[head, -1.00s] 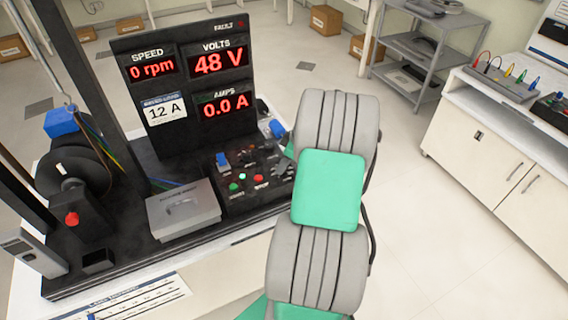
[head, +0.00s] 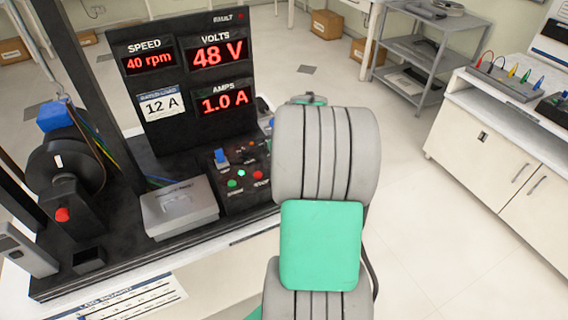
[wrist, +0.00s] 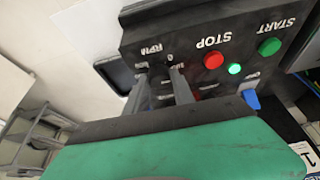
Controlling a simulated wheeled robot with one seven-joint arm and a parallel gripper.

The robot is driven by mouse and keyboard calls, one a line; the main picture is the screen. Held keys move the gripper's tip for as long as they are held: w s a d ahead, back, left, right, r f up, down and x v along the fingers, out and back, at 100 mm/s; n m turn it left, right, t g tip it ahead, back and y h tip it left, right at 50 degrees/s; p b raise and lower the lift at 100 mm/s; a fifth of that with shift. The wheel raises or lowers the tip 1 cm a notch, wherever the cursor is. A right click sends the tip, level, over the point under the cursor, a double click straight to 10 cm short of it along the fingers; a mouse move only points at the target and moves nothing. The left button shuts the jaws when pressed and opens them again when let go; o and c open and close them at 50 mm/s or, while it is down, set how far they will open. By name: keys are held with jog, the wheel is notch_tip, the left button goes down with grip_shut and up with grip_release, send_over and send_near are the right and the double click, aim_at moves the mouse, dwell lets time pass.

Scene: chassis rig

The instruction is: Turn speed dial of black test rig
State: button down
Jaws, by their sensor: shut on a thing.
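The black test rig (head: 128,211) stands on the bench at left in the head view. Its speed display (head: 149,63) reads 40 rpm, volts (head: 218,54) 48 V and amps (head: 223,103) 1.0 A. In the wrist view, my gripper (wrist: 158,73) reaches the control panel (wrist: 200,32) by the RPM marking. Its two fingers are closed on the speed dial, which is mostly hidden between them. In the head view my arm covers the gripper and that end of the panel.
Beside the fingers are a red STOP button (wrist: 213,60), a lit green lamp (wrist: 234,69), a green START button (wrist: 269,46) and a blue switch (wrist: 251,99). A grey box (head: 179,207) sits on the rig. Open floor lies to the right.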

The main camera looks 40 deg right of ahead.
jog(key=m, duration=0.2)
jog(key=m+g+h+b, duration=0.1)
jog(key=m, duration=0.1)
jog(key=shift+w+a+f+m+h+b, duration=0.1)
jog(key=shift+w+a+m+h+b, duration=0.05)
jog(key=shift+m+h+b, duration=0.15)
jog(key=shift+m+g+h+b, duration=0.5)
jog(key=shift+m, duration=1.4)
jog(key=c, duration=1.1)
grip_release()
jog(key=v, duration=0.8)
